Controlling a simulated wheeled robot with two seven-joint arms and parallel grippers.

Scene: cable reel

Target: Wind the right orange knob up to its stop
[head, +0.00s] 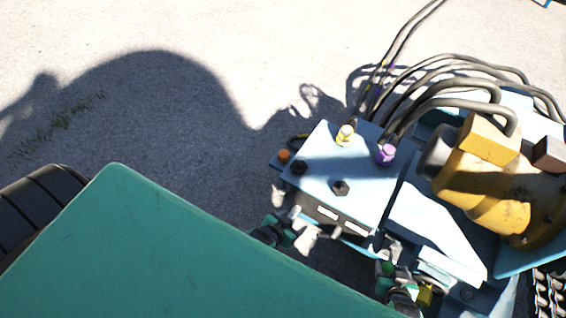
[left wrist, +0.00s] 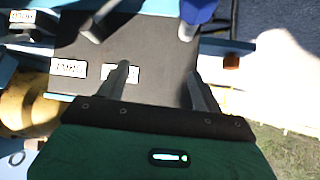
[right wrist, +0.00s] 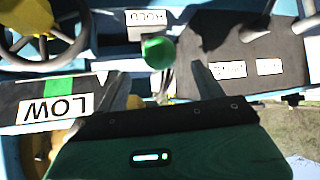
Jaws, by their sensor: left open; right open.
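A small orange piece (head: 284,155) sits at the left edge of the light blue box (head: 325,175) in the head view. An orange block also shows on a blue bar in the left wrist view (left wrist: 231,62); I cannot tell whether either is the right orange knob. My left gripper (head: 292,214) is open and empty at the box's front left corner; its fingers (left wrist: 158,73) lie before the dark labelled face. My right gripper (right wrist: 158,76) is open, with a green knob (right wrist: 158,52) beyond the gap between its fingers, apparently not held.
Yellow (head: 345,134) and purple (head: 385,154) fittings with cables stand on the box, along with black knobs (head: 340,187). A yellow motor (head: 490,190) is at the right. A plate marked LOW (right wrist: 55,106) and a handwheel (right wrist: 40,35) show in the right wrist view. Open ground lies left.

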